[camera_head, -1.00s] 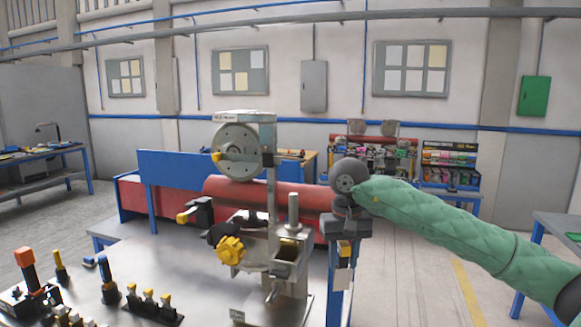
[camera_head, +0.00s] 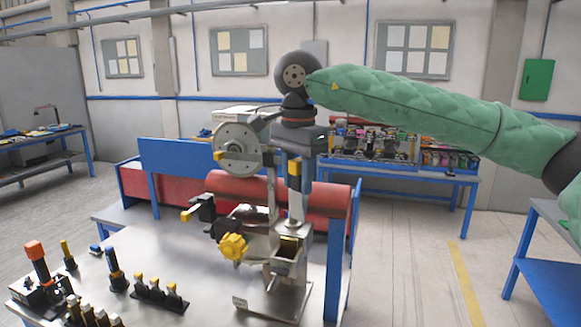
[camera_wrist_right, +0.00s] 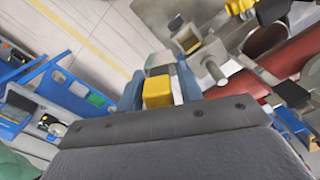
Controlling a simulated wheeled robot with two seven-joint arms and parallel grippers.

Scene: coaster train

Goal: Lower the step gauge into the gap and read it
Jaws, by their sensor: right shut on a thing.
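My right gripper (camera_head: 297,185) hangs above the steel fixture (camera_head: 270,300) on the bench. It is shut on the step gauge, whose yellow part (camera_head: 294,168) shows between the fingers. In the right wrist view the gauge's yellow block (camera_wrist_right: 157,92) sits between the blue fingers (camera_wrist_right: 160,90), with a pale and dark part behind it. The gauge's lower end merges with the fixture's upright post in the head view, so I cannot tell its exact clearance. A square-mouthed pocket (camera_head: 289,246) is below; it also shows in the right wrist view (camera_wrist_right: 187,40). My left gripper is out of view.
A yellow knob (camera_head: 233,247) and a dial wheel (camera_head: 237,148) stand left of the gripper. A red roller (camera_head: 330,196) lies behind. Orange- and blue-handled tools (camera_head: 37,255) and several yellow-topped pegs (camera_head: 155,288) occupy the bench's left.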

